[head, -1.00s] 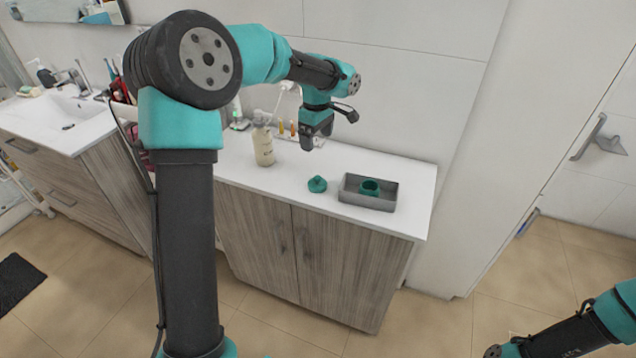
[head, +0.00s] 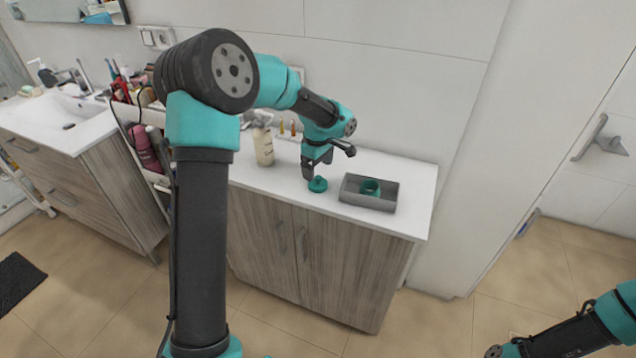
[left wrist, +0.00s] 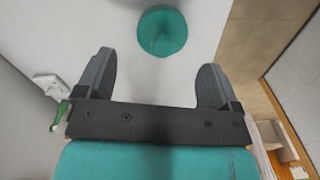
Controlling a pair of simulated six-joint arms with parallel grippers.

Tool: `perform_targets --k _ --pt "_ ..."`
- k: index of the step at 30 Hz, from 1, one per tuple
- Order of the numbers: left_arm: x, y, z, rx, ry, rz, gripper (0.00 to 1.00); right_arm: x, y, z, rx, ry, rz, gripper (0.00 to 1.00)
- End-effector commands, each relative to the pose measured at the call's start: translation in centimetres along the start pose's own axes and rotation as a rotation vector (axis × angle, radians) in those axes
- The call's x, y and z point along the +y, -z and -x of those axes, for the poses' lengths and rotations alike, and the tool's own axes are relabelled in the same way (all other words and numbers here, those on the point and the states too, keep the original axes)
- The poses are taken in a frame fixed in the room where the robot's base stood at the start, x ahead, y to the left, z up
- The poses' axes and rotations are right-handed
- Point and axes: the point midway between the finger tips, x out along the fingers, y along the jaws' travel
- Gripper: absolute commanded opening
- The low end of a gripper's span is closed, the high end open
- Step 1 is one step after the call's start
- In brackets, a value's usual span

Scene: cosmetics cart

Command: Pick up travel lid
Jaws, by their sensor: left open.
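The teal-green travel lid (head: 318,185) lies on the white countertop, left of the grey tray. In the left wrist view the lid (left wrist: 162,31) shows as a round teal shape beyond my fingertips, roughly centred between them. My left gripper (head: 312,168) is just above and behind the lid, pointing down. In the left wrist view my left gripper (left wrist: 153,75) is open, its two dark fingers wide apart with nothing between them. My right arm shows at the lower right of the head view, and whether its gripper is open or shut cannot be made out.
A grey tray (head: 392,207) holding a green round container (head: 371,187) stands right of the lid. A cream pump bottle (head: 263,147) and small amber bottles stand behind and left. A crowded cart (head: 146,149) is between counter and sink. The counter's front edge is close to the lid.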

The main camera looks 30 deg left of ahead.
Motion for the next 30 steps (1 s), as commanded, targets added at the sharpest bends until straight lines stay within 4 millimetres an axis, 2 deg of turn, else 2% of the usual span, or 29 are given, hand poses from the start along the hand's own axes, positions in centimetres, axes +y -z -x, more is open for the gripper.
perform_targets --k 5,15,30 --pt "-0.1 -0.1 -1.0 0.0 0.003 -0.001 0.87 0.0 0.0 0.0 0.0 0.0 0.0 0.43" --pt "-0.2 -0.3 -5.0 0.0 0.002 -0.001 0.87 0.0 0.0 0.0 0.0 0.0 0.0 0.43" --pt "-0.2 -0.3 -5.2 0.0 0.0 -0.001 0.87 0.0 0.0 0.0 0.0 0.0 0.0 0.43"
